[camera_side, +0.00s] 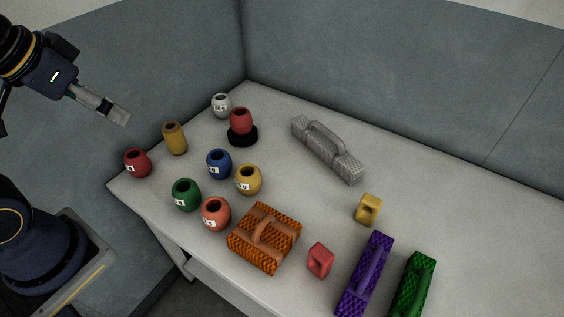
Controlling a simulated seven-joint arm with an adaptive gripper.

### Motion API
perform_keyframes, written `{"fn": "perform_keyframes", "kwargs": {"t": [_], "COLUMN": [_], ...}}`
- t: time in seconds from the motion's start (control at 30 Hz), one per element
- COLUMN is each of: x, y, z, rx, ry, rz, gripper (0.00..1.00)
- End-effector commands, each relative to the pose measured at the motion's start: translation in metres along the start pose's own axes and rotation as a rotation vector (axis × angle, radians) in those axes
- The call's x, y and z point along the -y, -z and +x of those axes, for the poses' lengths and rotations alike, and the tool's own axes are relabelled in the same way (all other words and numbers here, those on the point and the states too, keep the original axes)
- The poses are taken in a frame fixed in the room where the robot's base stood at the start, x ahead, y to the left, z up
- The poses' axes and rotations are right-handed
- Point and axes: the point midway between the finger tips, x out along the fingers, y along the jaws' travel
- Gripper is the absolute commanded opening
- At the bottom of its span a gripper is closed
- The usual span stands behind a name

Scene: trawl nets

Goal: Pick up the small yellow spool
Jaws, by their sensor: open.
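The small yellow spool (368,209), a squat block with a dark opening in its front, stands on the right half of the table. A round yellow pot (249,179) with a white label and a mustard cylinder (174,138) are other yellowish things, farther left. My gripper (120,114) is at the upper left, above and left of the table, far from the spool. It is open, and nothing shows between its fingers.
Red, blue, green and orange labelled pots (218,163) crowd the table's left side. An orange woven block (258,250), a small red block (320,260) and a purple bar (364,275) lie near the spool. A grey handled bar (326,149) lies behind it.

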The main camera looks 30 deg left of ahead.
Motion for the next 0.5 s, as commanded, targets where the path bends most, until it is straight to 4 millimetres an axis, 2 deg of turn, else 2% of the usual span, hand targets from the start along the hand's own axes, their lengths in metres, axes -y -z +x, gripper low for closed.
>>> {"fn": "perform_keyframes", "kwargs": {"t": [0.13,0.23,0.37,0.43,0.5], "x": [-0.001,-0.002,0.005,0.016,0.032], "y": [0.0,0.021,0.066,0.095,0.124], "z": [-0.001,-0.014,-0.019,-0.012,0.004], "rx": [0.0,-0.039,-0.015,0.016,0.049], "ry": [-0.003,-0.027,-0.053,-0.044,-0.013], "rz": [-0.18,-0.471,-0.992,-1.293,-1.6], "gripper": [0.9,0.9,0.9,0.9,0.9]}}
